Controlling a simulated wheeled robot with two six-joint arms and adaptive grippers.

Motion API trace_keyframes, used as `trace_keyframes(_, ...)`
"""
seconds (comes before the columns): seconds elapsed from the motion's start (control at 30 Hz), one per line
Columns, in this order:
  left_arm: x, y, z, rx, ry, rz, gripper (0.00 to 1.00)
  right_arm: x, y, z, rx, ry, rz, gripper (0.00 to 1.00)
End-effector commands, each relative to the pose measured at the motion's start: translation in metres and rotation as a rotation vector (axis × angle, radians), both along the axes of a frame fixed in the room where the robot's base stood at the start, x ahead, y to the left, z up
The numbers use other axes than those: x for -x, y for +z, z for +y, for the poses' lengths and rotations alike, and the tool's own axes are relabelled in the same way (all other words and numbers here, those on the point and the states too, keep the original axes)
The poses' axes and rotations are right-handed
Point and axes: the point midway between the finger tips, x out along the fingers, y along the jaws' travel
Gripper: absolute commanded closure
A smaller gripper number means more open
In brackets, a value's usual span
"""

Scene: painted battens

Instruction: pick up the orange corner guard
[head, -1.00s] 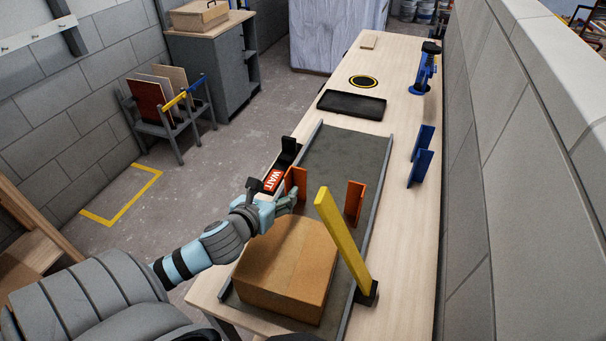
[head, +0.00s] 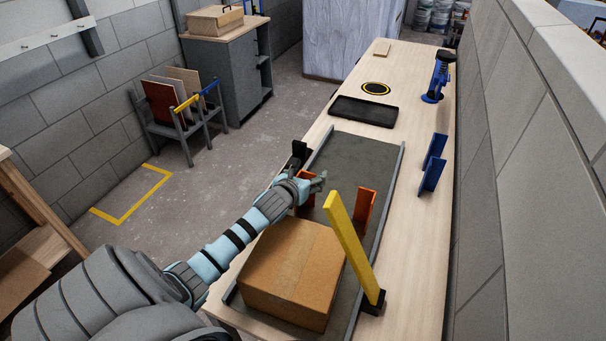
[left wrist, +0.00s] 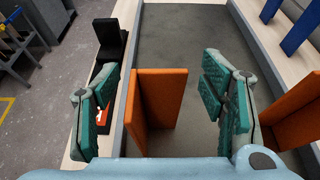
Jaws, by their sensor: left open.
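Two orange corner guards stand upright on the grey belt. The left one shows in the head view (head: 302,210), partly behind my left gripper, and in the left wrist view (left wrist: 160,100). The right one (head: 366,208) stands behind the yellow batten; its edge is at the right in the left wrist view (left wrist: 292,118). My left gripper (head: 313,182) is open above the left guard. In the left wrist view its teal-padded fingers (left wrist: 163,110) are spread on either side of that guard; I cannot tell whether they touch it. My right gripper is not in view.
A cardboard box (head: 292,272) sits on the near belt. A tilted yellow batten (head: 350,245) rises beside it. Blue guards (head: 432,165) stand at right on the bench. A black stand (head: 298,155) is beside the left rail. A black tray (head: 363,111) lies beyond.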

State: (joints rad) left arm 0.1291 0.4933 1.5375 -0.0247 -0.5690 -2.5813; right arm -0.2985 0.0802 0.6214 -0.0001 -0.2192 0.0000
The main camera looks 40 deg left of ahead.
Motion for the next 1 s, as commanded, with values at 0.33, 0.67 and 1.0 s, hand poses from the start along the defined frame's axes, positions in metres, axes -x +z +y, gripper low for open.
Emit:
trace_keyframes(0.33, 0.0, 0.0, 0.0, 0.0, 0.0, 0.0, 0.83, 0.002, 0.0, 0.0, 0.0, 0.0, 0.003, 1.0)
trace_keyframes(0.67, 0.0, 0.001, 0.0, 0.0, 0.0, 0.0, 0.96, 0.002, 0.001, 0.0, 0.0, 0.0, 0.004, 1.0)
trace_keyframes(1.0, -0.001, 0.072, 0.0, -0.004, -0.003, -0.006, 0.96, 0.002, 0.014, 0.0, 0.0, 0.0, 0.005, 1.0)
